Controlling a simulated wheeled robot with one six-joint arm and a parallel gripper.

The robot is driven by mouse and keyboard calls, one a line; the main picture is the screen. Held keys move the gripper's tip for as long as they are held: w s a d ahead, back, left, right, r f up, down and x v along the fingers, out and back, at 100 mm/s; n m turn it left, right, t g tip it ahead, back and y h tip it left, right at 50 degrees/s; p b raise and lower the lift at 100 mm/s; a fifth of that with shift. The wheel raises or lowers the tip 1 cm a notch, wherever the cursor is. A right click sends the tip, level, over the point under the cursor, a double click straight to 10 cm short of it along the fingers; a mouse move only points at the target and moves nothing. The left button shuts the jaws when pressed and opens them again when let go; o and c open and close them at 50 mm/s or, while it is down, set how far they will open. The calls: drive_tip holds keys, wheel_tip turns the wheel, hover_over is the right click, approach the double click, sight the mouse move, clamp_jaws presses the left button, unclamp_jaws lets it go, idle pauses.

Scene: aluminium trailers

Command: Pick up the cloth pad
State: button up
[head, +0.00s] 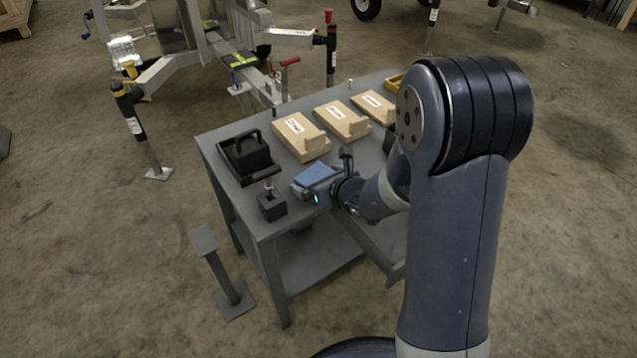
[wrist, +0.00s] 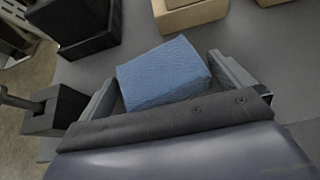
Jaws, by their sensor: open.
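The cloth pad (wrist: 162,73) is a blue, textured block on the grey table, in the middle of the wrist view. It also shows in the head view (head: 314,174), just beyond my gripper near the table's front part. My gripper (wrist: 166,80) is open, with one finger to the left of the pad and one to the right. The pad sits between the fingers, turned slightly to them. I see a gap at the left finger; the right finger is close to the pad's right side. Whether it touches cannot be told.
On the grey table (head: 222,139), a black tray with a handled block (head: 246,157) stands left. A small black block with a pin (head: 272,204) is close to my gripper's left. Several labelled wooden blocks (head: 301,137) stand behind.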

drive_tip(key=shift+c, duration=0.6)
drive_tip(key=c, duration=0.5)
drive_tip(key=shift+r, duration=0.1)
